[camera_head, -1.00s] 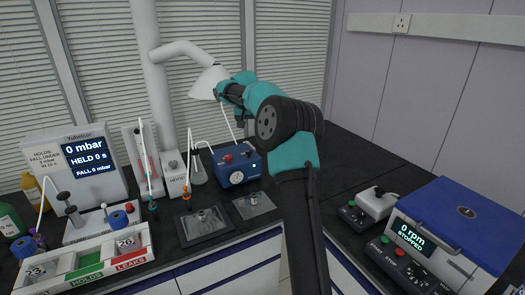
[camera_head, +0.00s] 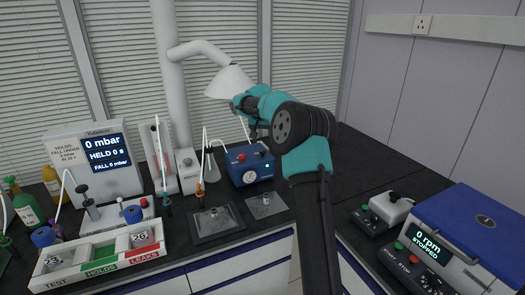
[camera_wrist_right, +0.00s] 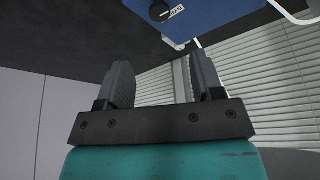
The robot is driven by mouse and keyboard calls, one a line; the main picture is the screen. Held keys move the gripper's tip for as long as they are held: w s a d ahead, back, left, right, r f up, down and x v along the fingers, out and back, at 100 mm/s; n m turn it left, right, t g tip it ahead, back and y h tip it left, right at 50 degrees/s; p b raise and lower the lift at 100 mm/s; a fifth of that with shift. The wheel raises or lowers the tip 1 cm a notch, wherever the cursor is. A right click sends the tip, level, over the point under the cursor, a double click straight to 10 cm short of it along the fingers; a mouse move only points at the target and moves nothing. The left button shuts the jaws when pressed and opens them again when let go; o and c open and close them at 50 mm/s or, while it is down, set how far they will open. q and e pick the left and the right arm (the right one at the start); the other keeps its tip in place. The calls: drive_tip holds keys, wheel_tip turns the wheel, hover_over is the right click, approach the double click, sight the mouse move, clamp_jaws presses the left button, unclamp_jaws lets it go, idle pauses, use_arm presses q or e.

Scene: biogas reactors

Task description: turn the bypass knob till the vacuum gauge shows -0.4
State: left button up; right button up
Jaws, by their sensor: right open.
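The blue pump box (camera_head: 237,177) stands at the back of the bench, with a round white vacuum gauge (camera_head: 249,177) on its front. The gauge needle is too small to read. In the right wrist view, a black knob (camera_wrist_right: 159,11) with a white label sits on the blue box's face at the top edge; the label is only partly legible. My right gripper (camera_wrist_right: 163,75) is open and empty, its two fingers apart and clear of the knob. In the head view its fingers are mostly hidden by my right wrist, above the box. My left gripper is not in view.
A flask (camera_head: 210,166) stands left of the pump, with thin tubing near it. A display unit (camera_head: 65,165) and sorting tray (camera_head: 165,259) are at left. A blue-lidded machine (camera_head: 480,220) stands right. Bare bench lies right of the pump.

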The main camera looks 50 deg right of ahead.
sight(263, 151)
drive_tip(key=x, duration=1.2)
drive_tip(key=shift+c, duration=0.4)
drive_tip(key=c, duration=0.8)
drive_tip(key=shift+c, duration=0.2)
drive_tip(key=shift+n, duration=0.4)
drive_tip(key=n, duration=0.2)
drive_tip(key=n+t+y, duration=0.1)
drive_tip(key=n, duration=0.1)
drive_tip(key=shift+s+d+y, duration=0.1)
drive_tip(key=shift+y, duration=0.2)
drive_tip(key=n+y, duration=0.1)
drive_tip(key=n, duration=0.3)
drive_tip(key=shift+t, duration=0.4)
drive_tip(key=shift+n+y, duration=0.3)
